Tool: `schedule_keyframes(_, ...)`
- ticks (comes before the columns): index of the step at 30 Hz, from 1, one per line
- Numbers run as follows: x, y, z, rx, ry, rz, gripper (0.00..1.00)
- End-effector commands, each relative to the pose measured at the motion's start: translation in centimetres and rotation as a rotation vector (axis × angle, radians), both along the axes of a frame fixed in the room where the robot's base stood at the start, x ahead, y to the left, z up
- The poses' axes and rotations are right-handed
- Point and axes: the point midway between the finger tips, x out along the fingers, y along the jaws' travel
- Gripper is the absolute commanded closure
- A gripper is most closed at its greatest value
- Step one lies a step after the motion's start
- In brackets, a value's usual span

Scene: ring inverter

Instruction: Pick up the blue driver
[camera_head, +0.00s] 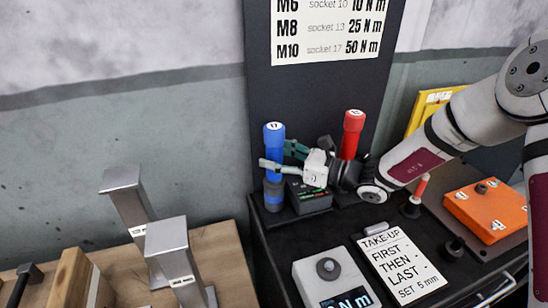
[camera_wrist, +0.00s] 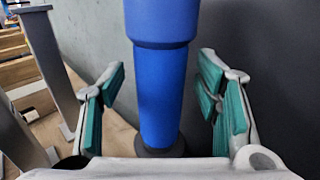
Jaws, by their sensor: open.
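The blue driver (camera_head: 274,138) stands upright at the back left corner of the dark bench top, with a marked cap on top. In the wrist view the blue driver (camera_wrist: 160,85) stands between my fingers, with its dark base below. My gripper (camera_head: 277,157) is open around the driver's shaft, coming from the right. In the wrist view my gripper (camera_wrist: 160,110) shows green pads on both sides, with a gap between each pad and the driver. The driver's middle is partly hidden by a finger in the head view.
A red driver (camera_head: 352,135) stands just behind my wrist. A torque tester (camera_head: 330,275), a take-up card (camera_head: 402,265) and an orange block (camera_head: 488,210) lie on the bench. Grey metal posts (camera_head: 172,250) stand on the wooden bench at left.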

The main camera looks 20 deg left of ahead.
Motion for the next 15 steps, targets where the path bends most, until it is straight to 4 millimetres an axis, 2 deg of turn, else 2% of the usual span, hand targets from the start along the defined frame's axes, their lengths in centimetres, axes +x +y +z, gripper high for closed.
schedule_keyframes(3,0.1,0.66,-0.01,0.001,0.0,0.0,0.42)
schedule_keyframes(9,0.12,0.7,-0.01,0.001,0.0,-0.001,0.42)
schedule_keyframes(11,0.12,0.69,-0.01,0.0,0.0,-0.001,0.54)
schedule_keyframes(15,0.12,0.68,-0.01,0.0,0.0,-0.001,0.85)
